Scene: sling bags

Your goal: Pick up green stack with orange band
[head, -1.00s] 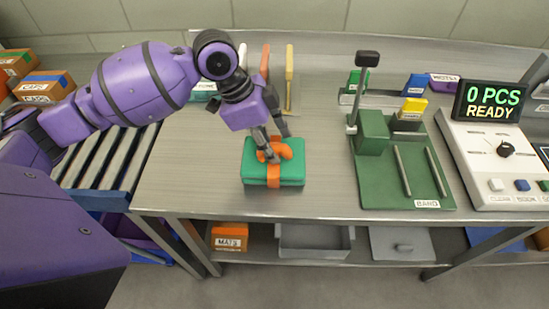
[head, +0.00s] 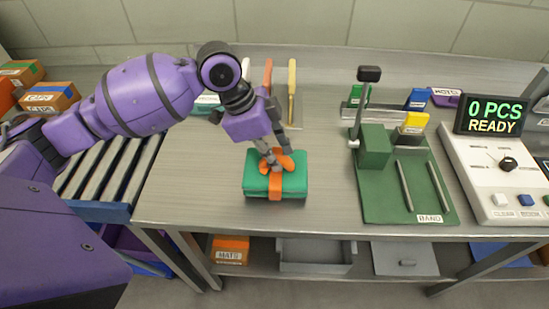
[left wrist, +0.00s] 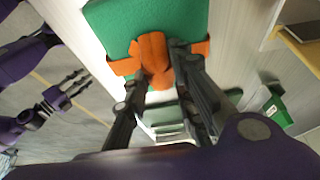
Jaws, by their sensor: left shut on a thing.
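The green stack (head: 258,186) is a flat, block-like bundle near the front of the steel table. An orange band (head: 275,190) with raised loops crosses its middle. In the left wrist view the stack (left wrist: 118,22) is at the top, with the orange band (left wrist: 155,58) across it. My left gripper (head: 277,165) comes down from above and is shut on the band's raised part; its fingers (left wrist: 160,66) lie on either side of it. I cannot tell whether the stack is clear of the table. My right gripper (left wrist: 80,84) is open and empty at the left of the wrist view.
A green banding press (head: 375,147) stands right of the stack, beside a control console (head: 480,160) reading "0 PCS READY". Upright tools (head: 291,90) stand behind. A roller conveyor (head: 105,170) adjoins the left. The table (head: 200,190) around the stack is bare.

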